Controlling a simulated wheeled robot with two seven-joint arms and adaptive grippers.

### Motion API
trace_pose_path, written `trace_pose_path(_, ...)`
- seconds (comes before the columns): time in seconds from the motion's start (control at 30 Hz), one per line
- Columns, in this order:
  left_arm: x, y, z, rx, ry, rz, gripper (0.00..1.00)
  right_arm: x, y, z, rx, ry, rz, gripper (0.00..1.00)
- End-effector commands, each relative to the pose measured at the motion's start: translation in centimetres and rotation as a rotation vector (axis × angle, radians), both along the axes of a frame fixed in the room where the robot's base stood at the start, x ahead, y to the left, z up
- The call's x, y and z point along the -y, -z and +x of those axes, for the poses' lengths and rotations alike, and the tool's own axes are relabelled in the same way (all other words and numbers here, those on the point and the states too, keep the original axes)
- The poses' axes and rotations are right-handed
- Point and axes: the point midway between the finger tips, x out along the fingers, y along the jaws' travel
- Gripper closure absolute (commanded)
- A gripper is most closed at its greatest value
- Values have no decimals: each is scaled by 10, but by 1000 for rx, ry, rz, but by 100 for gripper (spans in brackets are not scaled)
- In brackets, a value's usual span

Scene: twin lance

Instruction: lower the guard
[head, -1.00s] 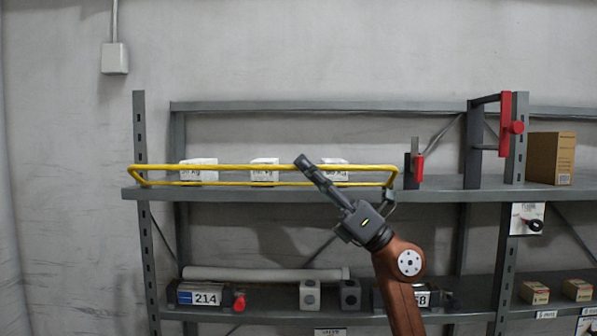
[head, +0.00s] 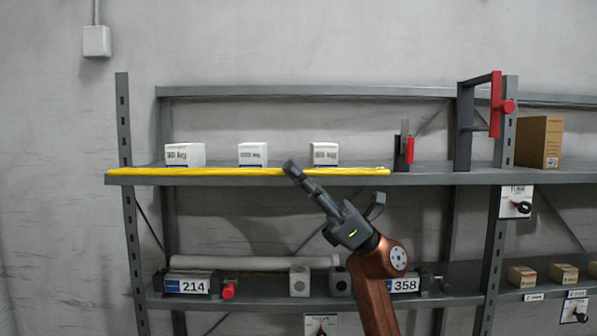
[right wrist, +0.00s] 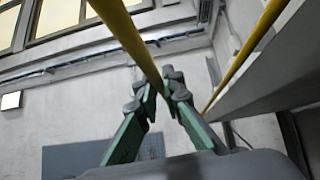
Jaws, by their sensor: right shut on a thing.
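The yellow guard (head: 215,172) is a long bar loop along the front edge of the upper shelf (head: 430,179). In the head view it shows nearly edge-on, as one thin level band in front of the white boxes' bases. My right gripper (head: 291,168) reaches up to it right of its middle and is shut on it. In the right wrist view a yellow guard bar (right wrist: 128,35) runs between the closed fingertips (right wrist: 165,80), and a second yellow bar (right wrist: 245,50) lies to the right. My left gripper is not in view.
Three white boxes (head: 253,154) stand on the upper shelf behind the guard. A small red-handled device (head: 408,150), a dark frame with a red bar (head: 497,92) and a cardboard box (head: 540,142) stand further right. The lower shelf (head: 255,303) holds numbered units and a pale tube.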

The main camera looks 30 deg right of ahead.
Motion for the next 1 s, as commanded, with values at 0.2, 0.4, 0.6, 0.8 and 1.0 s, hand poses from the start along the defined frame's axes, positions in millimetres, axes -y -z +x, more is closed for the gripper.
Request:
trace_pose_path(0.2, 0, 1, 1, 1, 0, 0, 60, 0, 2, 0, -1, 0, 1, 100)
trace_pose_path(0.4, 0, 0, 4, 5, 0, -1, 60, 0, 1, 0, -1, 1, 0, 100)
trace_pose_path(0.6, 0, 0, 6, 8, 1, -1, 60, 0, 1, 0, -1, 1, 0, 86)
trace_pose_path(0.8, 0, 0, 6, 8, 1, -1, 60, 0, 1, 0, -1, 1, 0, 75)
trace_pose_path(1.0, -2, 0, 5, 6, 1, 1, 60, 0, 1, 0, 0, 0, 0, 75)
